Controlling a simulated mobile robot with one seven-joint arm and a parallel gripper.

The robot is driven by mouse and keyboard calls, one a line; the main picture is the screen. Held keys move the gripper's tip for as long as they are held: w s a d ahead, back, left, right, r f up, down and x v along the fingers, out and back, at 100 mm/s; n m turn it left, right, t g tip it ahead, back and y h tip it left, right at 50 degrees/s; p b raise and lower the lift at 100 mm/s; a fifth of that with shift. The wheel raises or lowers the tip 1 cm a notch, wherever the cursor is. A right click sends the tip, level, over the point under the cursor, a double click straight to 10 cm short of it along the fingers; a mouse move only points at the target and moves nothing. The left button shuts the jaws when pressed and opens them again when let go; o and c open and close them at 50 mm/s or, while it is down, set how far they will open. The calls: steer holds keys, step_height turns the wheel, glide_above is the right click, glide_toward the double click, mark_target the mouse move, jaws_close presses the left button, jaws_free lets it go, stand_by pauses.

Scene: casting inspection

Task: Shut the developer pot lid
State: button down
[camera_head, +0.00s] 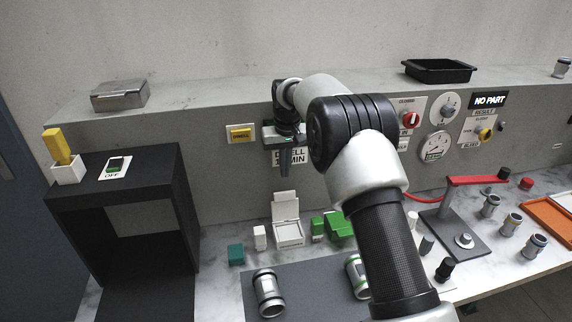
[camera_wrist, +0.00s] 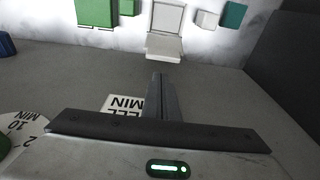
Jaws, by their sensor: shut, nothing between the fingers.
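The developer pot (camera_head: 289,236) is a small white box on the marble bench below the grey wall. Its lid (camera_head: 285,205) stands open and upright at the wall side. In the wrist view the pot (camera_wrist: 168,18) is at the top centre, with the lid (camera_wrist: 164,47) on its wall side. My gripper (camera_head: 285,168) is shut and empty, in front of the wall and above the pot, apart from the lid. Its fingers also show in the wrist view (camera_wrist: 159,85), pointing toward the pot.
Green boxes (camera_head: 318,229) stand right of the pot; a small white block (camera_head: 260,238) and a teal block (camera_head: 236,254) stand left. A grey mat (camera_head: 300,280) with metal castings lies in front. A black stand (camera_head: 120,185) is at left, a red-handled fixture (camera_head: 455,205) at right.

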glide_above(285, 206)
steer(key=w, duration=0.3)
steer(key=shift+s+a+f, duration=0.1)
steer(key=shift+f, duration=1.5)
steer(key=shift+a+f, duration=0.1)
steer(key=shift+f, duration=1.45)
steer(key=shift+f, duration=0.15)
